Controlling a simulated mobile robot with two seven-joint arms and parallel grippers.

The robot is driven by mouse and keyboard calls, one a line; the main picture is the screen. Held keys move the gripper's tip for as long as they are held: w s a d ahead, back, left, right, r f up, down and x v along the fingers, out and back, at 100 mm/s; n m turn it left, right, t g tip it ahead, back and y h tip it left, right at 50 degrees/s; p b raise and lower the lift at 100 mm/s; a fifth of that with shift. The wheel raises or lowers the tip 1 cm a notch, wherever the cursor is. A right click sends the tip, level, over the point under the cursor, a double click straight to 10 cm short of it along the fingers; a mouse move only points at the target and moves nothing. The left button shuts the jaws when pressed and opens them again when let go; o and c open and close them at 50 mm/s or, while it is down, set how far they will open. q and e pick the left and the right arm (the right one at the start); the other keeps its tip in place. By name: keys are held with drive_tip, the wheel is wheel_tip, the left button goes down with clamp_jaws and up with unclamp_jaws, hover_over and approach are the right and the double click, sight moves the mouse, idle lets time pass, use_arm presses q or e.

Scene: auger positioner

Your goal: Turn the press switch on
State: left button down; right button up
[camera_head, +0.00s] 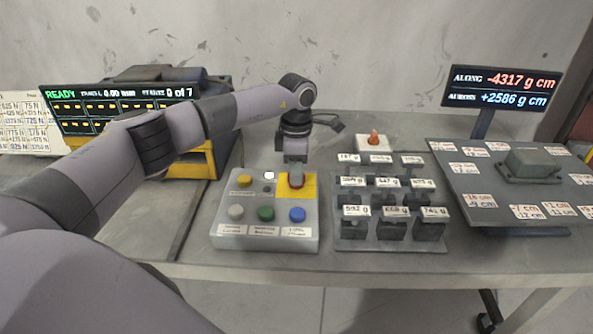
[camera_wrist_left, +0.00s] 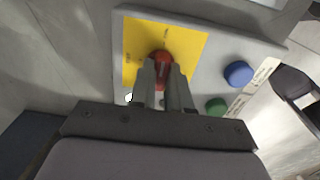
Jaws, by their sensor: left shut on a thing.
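The press switch is a red knob (camera_wrist_left: 161,57) on a yellow plate (camera_wrist_left: 195,42) of the grey control box, seen in the left wrist view. In the head view the yellow plate (camera_head: 308,190) is at the box's upper right. My left gripper (camera_head: 296,172) reaches down onto it from above. In the left wrist view my left gripper's fingers (camera_wrist_left: 163,72) are shut on the red knob, one on each side. The fingers hide part of the knob. My right gripper is not in view.
The control box (camera_head: 228,212) also carries yellow, white, green and blue (camera_head: 297,214) buttons. To its right stands a rack of labelled weights (camera_head: 390,230). A tilting plate (camera_head: 480,190) is further right. A READY display (camera_head: 70,106) stands behind my left arm.

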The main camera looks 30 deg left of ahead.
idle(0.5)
use_arm(q)
drive_tip(key=c, duration=1.1)
unclamp_jaws()
drive_tip(key=shift+r, duration=0.1)
wheel_tip(320, 180, up, 7)
drive_tip(key=shift+r, duration=0.1)
